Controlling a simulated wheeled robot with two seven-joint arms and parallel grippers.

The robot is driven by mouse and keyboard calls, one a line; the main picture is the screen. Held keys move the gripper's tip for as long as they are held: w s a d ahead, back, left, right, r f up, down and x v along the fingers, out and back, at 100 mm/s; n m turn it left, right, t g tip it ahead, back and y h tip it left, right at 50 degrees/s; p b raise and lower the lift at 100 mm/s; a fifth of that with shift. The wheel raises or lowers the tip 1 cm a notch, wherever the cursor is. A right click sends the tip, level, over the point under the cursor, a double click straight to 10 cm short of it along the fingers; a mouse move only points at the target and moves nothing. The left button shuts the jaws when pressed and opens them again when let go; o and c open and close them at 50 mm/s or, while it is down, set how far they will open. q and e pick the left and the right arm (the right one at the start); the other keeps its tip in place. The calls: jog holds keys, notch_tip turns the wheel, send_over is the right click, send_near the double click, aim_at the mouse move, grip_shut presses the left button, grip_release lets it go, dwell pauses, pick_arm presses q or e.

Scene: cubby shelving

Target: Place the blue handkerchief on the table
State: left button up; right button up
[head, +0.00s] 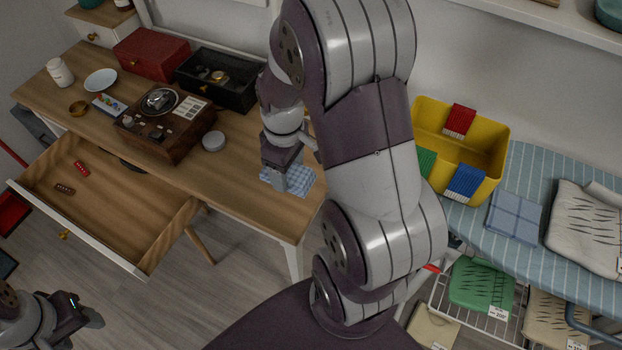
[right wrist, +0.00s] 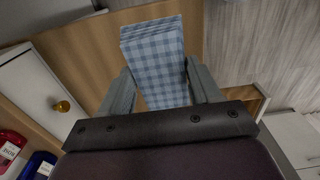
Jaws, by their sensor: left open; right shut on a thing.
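The blue handkerchief (head: 303,182) is a folded, blue-and-white checked cloth. It is at the right end of the wooden table (head: 250,205) in the head view, and I cannot tell whether it touches the tabletop. My right gripper (head: 286,184) is shut on it from above. In the right wrist view the handkerchief (right wrist: 152,50) sits between the two fingers, with wood behind it. My left gripper (head: 88,312) is open and empty at the lower left, low in front of the open drawer. My right arm hides part of the table's back right.
On the table stand a brown wooden device (head: 165,125), a round tin (head: 213,141), a black box (head: 215,80) and a red box (head: 150,52). The drawer (head: 125,210) is open. A yellow bin (head: 485,135) and folded cloths (head: 515,216) lie on the ironing board at right.

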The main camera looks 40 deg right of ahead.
jog(key=shift+s+d+r, duration=0.1)
jog(key=shift+s+d, duration=0.5)
jog(key=shift+d, duration=0.35)
jog(key=w+f, duration=0.2)
jog(key=w, duration=0.1)
jog(key=w+a+f, duration=0.1)
jog(key=w+f, duration=0.1)
jog(key=w, duration=0.2)
jog(key=w+f, duration=0.2)
jog(key=w, duration=0.2)
jog(key=shift+w+a+f+b, duration=0.1)
jog(key=shift+a+f+b, duration=0.2)
jog(key=shift+a, duration=0.05)
jog(key=shift+f, duration=2)
jog(key=shift+f, duration=0.1)
jog(key=o, duration=1)
jog(key=shift+f, duration=0.1)
